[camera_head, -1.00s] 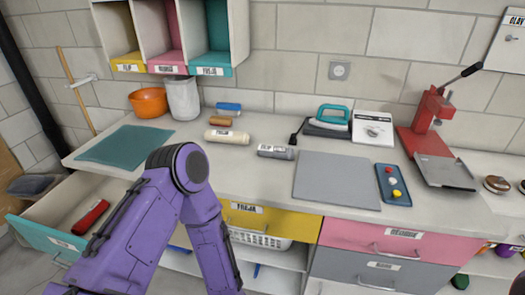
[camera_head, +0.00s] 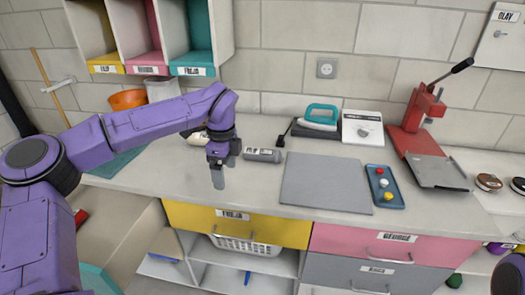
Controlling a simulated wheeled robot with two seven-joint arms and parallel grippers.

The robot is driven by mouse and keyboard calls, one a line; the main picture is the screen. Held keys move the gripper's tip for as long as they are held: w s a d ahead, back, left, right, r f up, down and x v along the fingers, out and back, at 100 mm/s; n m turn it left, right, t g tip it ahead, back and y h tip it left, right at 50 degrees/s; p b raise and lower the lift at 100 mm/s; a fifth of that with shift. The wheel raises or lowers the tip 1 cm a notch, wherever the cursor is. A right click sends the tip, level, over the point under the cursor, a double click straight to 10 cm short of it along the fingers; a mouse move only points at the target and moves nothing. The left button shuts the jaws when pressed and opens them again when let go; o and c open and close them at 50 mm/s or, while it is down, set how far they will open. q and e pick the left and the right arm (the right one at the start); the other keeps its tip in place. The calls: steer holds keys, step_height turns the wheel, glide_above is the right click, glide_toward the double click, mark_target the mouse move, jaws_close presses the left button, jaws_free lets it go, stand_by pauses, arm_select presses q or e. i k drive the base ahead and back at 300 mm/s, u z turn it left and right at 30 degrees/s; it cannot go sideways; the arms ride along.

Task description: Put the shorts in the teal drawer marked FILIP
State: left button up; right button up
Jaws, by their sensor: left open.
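No garment that I can clearly tell as shorts is in view. A flat teal piece (camera_head: 112,168) lies on the left of the counter, partly behind my left arm; I cannot tell whether it is a mat or cloth. A teal-fronted drawer (camera_head: 97,281) stands pulled open at the lower left, largely hidden by my left arm; its label is not visible now. A red item (camera_head: 80,217) shows at its far side. My left gripper (camera_head: 218,180) is open and empty, pointing down over the counter's front part, left of the grey board. My right gripper is out of view.
A grey cylinder (camera_head: 263,155) lies close right of my left gripper. A grey board (camera_head: 326,184), a button tray (camera_head: 384,187), an iron (camera_head: 318,120) and a red press (camera_head: 424,130) stand farther right. Cubbies (camera_head: 200,70) hang above. Yellow (camera_head: 285,231) and pink (camera_head: 350,240) drawers are shut.

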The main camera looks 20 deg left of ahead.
mark_target(109, 250)
steer(key=i, duration=0.85)
steer(key=z, duration=0.05)
